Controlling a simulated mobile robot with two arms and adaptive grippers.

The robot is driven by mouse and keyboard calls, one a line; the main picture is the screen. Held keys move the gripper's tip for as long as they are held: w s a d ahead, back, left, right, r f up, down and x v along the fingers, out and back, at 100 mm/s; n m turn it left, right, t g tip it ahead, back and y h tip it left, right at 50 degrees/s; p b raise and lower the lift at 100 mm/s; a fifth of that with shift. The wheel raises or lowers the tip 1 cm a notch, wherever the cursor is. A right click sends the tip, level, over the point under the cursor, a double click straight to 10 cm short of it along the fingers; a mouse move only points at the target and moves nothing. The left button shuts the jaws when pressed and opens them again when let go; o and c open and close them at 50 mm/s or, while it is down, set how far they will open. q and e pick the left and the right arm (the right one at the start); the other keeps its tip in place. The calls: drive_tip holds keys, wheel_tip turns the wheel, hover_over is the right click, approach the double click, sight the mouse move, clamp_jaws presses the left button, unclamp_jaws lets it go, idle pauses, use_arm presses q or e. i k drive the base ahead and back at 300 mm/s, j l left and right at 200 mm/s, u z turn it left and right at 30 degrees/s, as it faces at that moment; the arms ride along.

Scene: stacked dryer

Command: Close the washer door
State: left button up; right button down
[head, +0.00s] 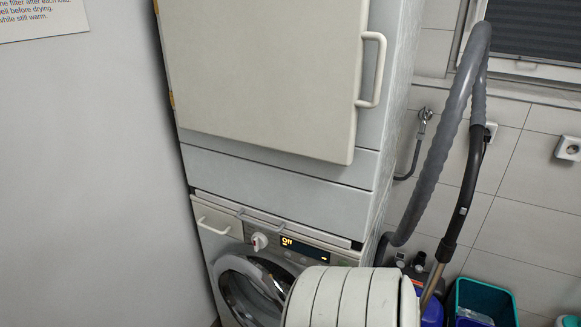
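The washer (215,245) stands at the bottom of the stack in the head view, with a lit display (300,248) and a knob on its panel. Its round front opening with the washer door (262,280), a grey ring and dark glass, shows at the bottom edge. The lower part is cut off by the frame and the right part is hidden behind a pale ribbed rounded body, so I cannot tell how far the door stands open. Neither of my grippers is in view.
The dryer with a large cream door (260,70) and handle (376,70) sits above the washer. A vacuum hose (445,130) stands at the right, near a teal bin (488,300). A plain wall (90,180) is close on the left.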

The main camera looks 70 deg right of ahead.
sight(228, 264)
drive_tip(key=k+j+z, duration=0.1)
drive_tip(key=z, duration=0.3)
drive_tip(key=k+j+z, duration=0.1)
drive_tip(key=z, duration=0.25)
drive_tip(key=k+j+z, duration=0.1)
drive_tip(key=z, duration=0.3)
drive_tip(key=k+j+z, duration=0.15)
drive_tip(key=z, duration=0.25)
